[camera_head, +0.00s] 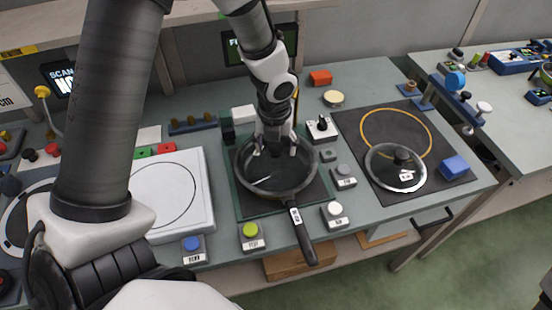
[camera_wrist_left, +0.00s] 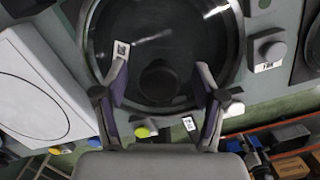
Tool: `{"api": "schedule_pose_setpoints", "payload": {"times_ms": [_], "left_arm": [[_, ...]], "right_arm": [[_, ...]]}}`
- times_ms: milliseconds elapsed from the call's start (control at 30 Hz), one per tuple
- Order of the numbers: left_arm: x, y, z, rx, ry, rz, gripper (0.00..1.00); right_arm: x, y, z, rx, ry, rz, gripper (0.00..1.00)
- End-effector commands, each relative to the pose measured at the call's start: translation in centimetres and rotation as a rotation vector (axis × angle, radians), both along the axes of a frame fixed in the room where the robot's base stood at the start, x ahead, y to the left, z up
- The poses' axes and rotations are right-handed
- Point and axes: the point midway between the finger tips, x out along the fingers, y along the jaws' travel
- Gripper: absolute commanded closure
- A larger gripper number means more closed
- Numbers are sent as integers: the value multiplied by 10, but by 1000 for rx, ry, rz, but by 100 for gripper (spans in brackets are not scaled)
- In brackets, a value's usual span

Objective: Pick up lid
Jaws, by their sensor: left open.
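A black frying pan with a dark handle (camera_head: 303,236) lies on a dark square mat on the bench. A round glass lid with a steel rim appears to sit on the pan (camera_head: 262,188); the left wrist view shows its glass (camera_wrist_left: 190,28), a dark round knob (camera_wrist_left: 160,82) and a small white tag. My left gripper (camera_head: 273,152) points down over the pan's middle. Its open fingers (camera_wrist_left: 161,82) stand on either side of the knob; contact is unclear. A second glass lid (camera_head: 380,166) with a dark knob lies on the black mat at the right. My right gripper is not in view.
A white plate unit (camera_head: 172,190) stands left of the pan. Button boxes, with a green button (camera_head: 250,230), a blue one (camera_head: 191,244) and a white one (camera_head: 335,210), surround the pan. A blue block (camera_head: 455,167) sits beside the second lid.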

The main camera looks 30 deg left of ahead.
Motion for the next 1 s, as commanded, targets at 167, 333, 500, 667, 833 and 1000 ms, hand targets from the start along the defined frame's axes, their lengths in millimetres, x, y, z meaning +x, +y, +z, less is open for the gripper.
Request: {"api": "schedule_pose_setpoints", "payload": {"times_ms": [167,333,500,667,833,1000], "left_arm": [[1,0,-6,-1,-1,2,30],[0,0,-6,-1,-1,2,58],[0,0,-7,-1,-1,2,100],[1,0,-6,-2,-1,2,100],[1,0,5,-1,-3,1,100],[2,1,43,-1,-6,3,100]], "right_arm": [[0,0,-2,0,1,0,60],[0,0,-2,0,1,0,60],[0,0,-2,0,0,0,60],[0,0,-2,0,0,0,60],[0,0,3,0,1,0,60],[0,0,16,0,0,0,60]]}}
